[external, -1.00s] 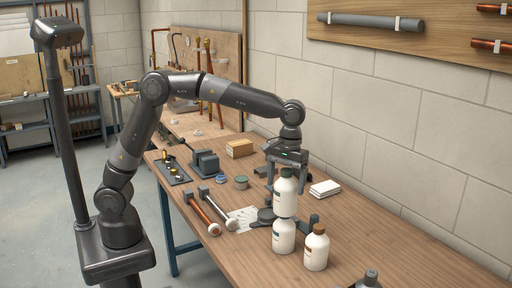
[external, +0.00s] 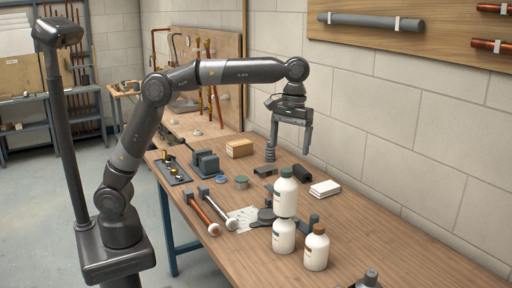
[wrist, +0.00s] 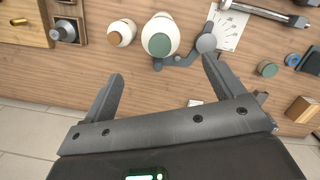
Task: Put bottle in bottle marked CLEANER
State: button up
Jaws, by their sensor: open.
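A white bottle with a green cap (external: 286,188) appears to stand upright on top of another white bottle (external: 283,236), whose top is hidden. The green cap also shows in the wrist view (wrist: 160,45). A white bottle with a brown cap (external: 316,249) stands to their right; it also shows in the wrist view (wrist: 122,32). No label can be read, so I cannot tell which is marked CLEANER. My gripper (external: 288,152) is open and empty, raised above and apart from the green-capped bottle. In the wrist view its fingertips (wrist: 162,68) point towards that bottle.
A dark grey bracket-like item (external: 266,216) lies beside the stacked bottles. Two hammer-like tools (external: 203,215), a printed sheet (external: 243,218), a cardboard box (external: 239,148) and a white block (external: 324,188) lie nearby. The right part of the bench (external: 400,255) is mostly clear.

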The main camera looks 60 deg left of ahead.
jog(key=s+a+r+m+t, duration=0.15)
jog(key=s+a, duration=0.25)
jog(key=a, duration=0.7)
jog(key=s+a+f+m+t, duration=0.15)
jog(key=s+a, duration=0.25)
jog(key=a, duration=0.6)
jog(key=s+a+f+m+t, duration=0.1)
jog(key=s+a+f+t, duration=0.1)
jog(key=s+a+f, duration=0.3)
jog(key=s+a+f+t, duration=0.1)
jog(key=s+a+f, duration=0.4)
jog(key=s+a, duration=0.4)
jog(key=shift+s+a+f+m+t+y, duration=0.3)
jog(key=shift+s+m+t, duration=0.1)
jog(key=shift+s, duration=0.2)
